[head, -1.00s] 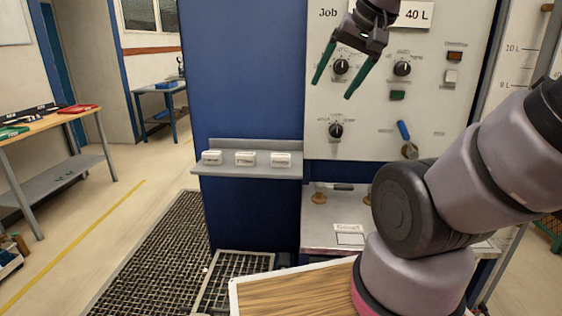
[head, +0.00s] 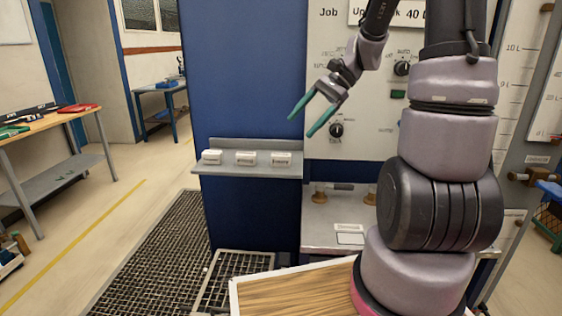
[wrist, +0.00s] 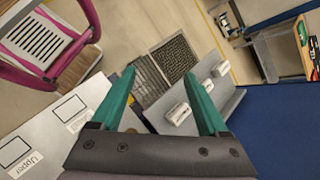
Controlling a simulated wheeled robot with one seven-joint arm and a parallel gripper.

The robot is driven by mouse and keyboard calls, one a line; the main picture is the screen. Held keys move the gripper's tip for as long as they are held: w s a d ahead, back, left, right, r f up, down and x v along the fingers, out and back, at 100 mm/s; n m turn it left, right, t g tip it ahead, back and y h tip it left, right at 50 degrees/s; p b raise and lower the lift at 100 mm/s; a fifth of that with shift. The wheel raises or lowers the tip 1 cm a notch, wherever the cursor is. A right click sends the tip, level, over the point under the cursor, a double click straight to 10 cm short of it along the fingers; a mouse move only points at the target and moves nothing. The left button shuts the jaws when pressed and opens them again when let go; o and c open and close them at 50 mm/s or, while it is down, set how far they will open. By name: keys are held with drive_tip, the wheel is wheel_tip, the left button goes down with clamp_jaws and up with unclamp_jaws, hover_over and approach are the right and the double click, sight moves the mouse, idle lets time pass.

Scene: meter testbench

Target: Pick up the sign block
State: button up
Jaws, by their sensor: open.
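Three small white sign blocks stand in a row on a grey shelf (head: 247,171): a left one (head: 212,157), a middle one (head: 246,158) and a right one (head: 281,159). Their dark lettering is too small to read. In the wrist view, the nearest block (wrist: 178,113) and the farthest block (wrist: 221,68) show, with the right finger partly covering the one between. My gripper (head: 300,127), with green fingers, is open and empty. It hangs above the right end of the shelf in the head view, apart from the blocks.
A panel with knobs (head: 337,130) stands behind my gripper. A blue wall (head: 240,70) rises behind the shelf. A metal bench (head: 318,232) is below right of the shelf, and floor grating (head: 150,260) lies at lower left. The air before the shelf looks clear.

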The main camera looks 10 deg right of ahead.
drive_tip(key=w+d+f+m+t+y, duration=0.1)
drive_tip(key=w+d+f+m+y, duration=0.2)
drive_tip(key=w+f+m+y, duration=0.35)
drive_tip(key=m+t+y, duration=0.2)
drive_tip(key=m+t, duration=0.3)
approach(281, 154)
drive_tip(key=shift+n, duration=0.25)
drive_tip(key=x, duration=1)
drive_tip(key=shift+s, duration=0.1)
clamp_jaws()
